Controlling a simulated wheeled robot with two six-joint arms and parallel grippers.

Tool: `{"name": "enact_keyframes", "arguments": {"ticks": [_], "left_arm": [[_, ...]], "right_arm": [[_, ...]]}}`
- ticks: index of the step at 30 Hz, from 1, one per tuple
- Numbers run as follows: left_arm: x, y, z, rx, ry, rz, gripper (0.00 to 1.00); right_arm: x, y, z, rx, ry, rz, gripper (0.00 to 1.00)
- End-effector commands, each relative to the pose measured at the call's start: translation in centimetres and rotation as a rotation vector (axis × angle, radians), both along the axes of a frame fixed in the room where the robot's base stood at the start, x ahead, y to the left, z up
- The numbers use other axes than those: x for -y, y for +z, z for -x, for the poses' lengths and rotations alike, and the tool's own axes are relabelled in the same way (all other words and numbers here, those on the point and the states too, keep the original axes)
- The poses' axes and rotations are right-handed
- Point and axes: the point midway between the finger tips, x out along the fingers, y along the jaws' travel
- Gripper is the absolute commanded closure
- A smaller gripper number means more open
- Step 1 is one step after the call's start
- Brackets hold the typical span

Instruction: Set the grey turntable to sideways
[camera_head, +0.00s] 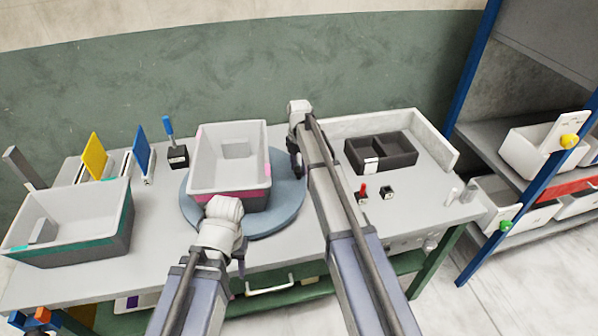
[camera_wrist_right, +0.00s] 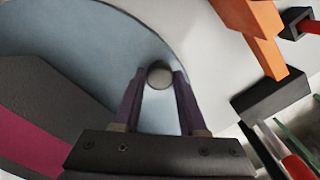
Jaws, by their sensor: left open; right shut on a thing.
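The grey turntable (camera_head: 285,202) is a round blue-grey disc on the bench; it also fills the upper left of the right wrist view (camera_wrist_right: 95,60). A pale grey bin (camera_head: 229,160) with a magenta stripe and dark lower part stands on it, its long side running front to back. My right gripper (camera_head: 296,165) is at the disc's right rim, its fingers shut on a small round grey knob (camera_wrist_right: 159,75) there. My left gripper (camera_head: 240,264) is open and empty near the bench's front edge, in front of the bin; its fingers are partly hidden by its wrist.
A second bin (camera_head: 75,222) with a teal stripe stands at the left. Yellow (camera_head: 95,156) and blue (camera_head: 144,150) panels and a blue-handled tool (camera_head: 170,140) stand behind it. A black divided tray (camera_head: 381,152) sits at the right. In the right wrist view an orange-handled item (camera_wrist_right: 262,45) is close by.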

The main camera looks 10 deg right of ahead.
Motion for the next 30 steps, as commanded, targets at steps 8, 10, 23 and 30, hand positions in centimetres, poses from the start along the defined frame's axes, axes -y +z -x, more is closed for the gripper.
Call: {"name": "enact_keyframes", "arguments": {"ticks": [8, 10, 23, 30], "left_arm": [[0.0, 0.0, 0.0, 0.0, 0.0, 0.0, 0.5], [0.0, 0.0, 0.0, 0.0, 0.0, 0.0, 0.5], [0.0, 0.0, 0.0, 0.0, 0.0, 0.0, 0.5], [0.0, 0.0, 0.0, 0.0, 0.0, 0.0, 0.5]], "right_arm": [[0.1, 0.0, -1.6, 0.001, 0.072, 0.001, 1.0], [0.1, 0.0, -1.8, 0.001, 0.084, 0.001, 1.0], [0.1, 0.0, -2.2, 0.001, 0.108, 0.001, 1.0], [0.1, 0.0, -2.2, 0.0, 0.108, 0.0, 0.57]]}}
